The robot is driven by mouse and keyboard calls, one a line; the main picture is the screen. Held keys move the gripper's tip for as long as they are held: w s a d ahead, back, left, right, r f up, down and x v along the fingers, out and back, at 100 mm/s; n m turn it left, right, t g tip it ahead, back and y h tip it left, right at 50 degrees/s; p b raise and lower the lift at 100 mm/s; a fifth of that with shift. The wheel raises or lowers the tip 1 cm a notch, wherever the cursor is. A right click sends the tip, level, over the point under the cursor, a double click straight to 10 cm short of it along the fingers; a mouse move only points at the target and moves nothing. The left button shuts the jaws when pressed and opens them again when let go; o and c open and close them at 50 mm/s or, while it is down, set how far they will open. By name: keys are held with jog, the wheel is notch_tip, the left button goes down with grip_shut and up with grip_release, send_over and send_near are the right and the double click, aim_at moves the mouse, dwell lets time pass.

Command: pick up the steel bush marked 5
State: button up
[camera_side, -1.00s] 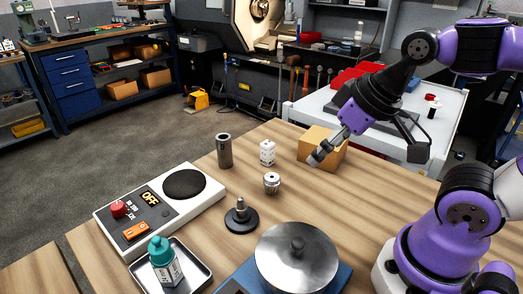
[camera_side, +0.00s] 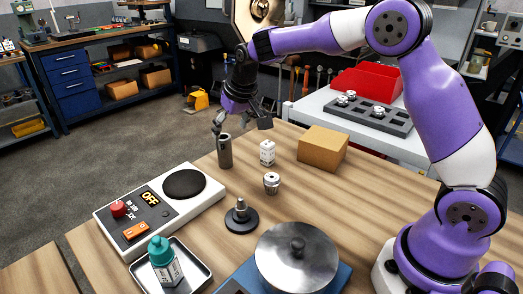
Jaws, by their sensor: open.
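A short shiny steel bush (camera_side: 271,184) with a dark hole in its top stands upright on the wooden table. More steel bushes, one at the left (camera_side: 347,98) and one at the right (camera_side: 378,111), sit in a dark grey tray (camera_side: 398,126) at the back right. I cannot read a 5 on any of them. My gripper (camera_side: 229,128) is open and empty. It points down, close above a taller dark grey metal cylinder (camera_side: 225,154), behind and left of the bush on the table. I cannot tell whether a finger touches the cylinder.
Close around the bush stand a white marked block (camera_side: 267,153) and a black-based spindle (camera_side: 241,217). A cardboard box (camera_side: 322,149), a metal-topped scale (camera_side: 297,257), a control box (camera_side: 163,203) and a bottle (camera_side: 164,262) in a tray (camera_side: 196,271) are also near.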

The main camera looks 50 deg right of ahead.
aim_at(225, 153)
jog(key=x, duration=1)
jog(key=shift+w+d+f, duration=0.15)
jog(key=shift+d+f, duration=0.05)
jog(key=shift+f, duration=0.15)
grip_shut()
